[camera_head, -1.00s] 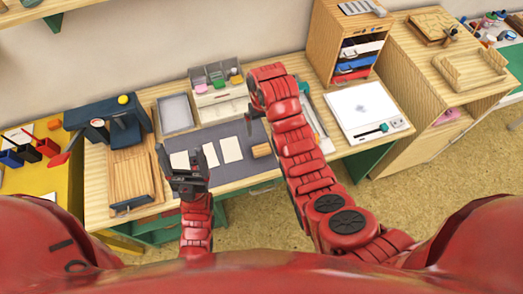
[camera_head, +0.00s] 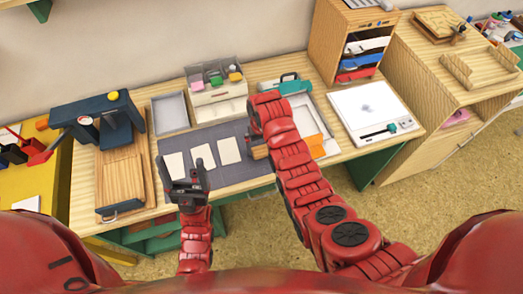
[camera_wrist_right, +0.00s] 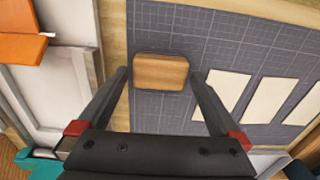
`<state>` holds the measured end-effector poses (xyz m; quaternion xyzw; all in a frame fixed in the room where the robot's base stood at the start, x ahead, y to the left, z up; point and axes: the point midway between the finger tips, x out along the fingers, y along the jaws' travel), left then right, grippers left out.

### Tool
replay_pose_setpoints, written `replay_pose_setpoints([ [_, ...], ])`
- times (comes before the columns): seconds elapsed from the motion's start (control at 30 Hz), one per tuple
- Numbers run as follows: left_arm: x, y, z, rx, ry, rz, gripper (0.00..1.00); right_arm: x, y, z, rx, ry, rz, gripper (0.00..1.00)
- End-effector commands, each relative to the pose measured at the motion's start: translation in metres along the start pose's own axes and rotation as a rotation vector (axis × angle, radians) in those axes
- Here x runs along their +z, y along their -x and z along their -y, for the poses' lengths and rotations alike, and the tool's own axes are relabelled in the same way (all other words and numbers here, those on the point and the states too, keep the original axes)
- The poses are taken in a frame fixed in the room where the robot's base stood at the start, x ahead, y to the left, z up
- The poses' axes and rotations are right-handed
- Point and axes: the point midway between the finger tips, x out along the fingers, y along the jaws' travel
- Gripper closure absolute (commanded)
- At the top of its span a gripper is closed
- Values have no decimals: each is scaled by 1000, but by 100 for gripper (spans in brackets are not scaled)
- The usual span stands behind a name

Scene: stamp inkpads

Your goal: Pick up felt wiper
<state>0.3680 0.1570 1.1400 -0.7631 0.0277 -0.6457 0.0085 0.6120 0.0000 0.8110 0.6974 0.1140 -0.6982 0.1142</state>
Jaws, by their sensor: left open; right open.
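A flat tan wood-topped block (camera_wrist_right: 160,71), which looks like the felt wiper, lies on the grey gridded mat (camera_wrist_right: 225,40) near its edge. No felt shows from above. The block also shows in the head view (camera_head: 259,152), beside my right forearm. My right gripper (camera_wrist_right: 160,76) is open, with a finger on each side of the block in the wrist view. I cannot tell how high the fingertips are above the mat. My left gripper (camera_head: 181,168) is open and empty over the front left part of the mat.
Several white cards (camera_head: 229,150) lie on the mat. An orange block (camera_wrist_right: 22,47) lies on a pale tray left of the mat in the wrist view. A drawer unit with coloured pads (camera_head: 219,105) stands behind the mat. A wooden press (camera_head: 120,180) stands at left.

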Motion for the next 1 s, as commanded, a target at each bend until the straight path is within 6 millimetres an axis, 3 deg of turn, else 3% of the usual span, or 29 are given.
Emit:
replay_pose_setpoints([
  [0.3,-2,-11,0,0,0,0,18,0,-24,0,0,-1,2,0],
  [0.57,-2,-11,0,0,0,0,18,-1,-26,0,0,0,-1,0],
  [0.93,-2,-11,0,0,0,0,18,-1,-26,0,0,0,-1,65],
  [1.0,-2,-11,0,0,0,0,18,-1,-26,0,0,0,-1,67],
])
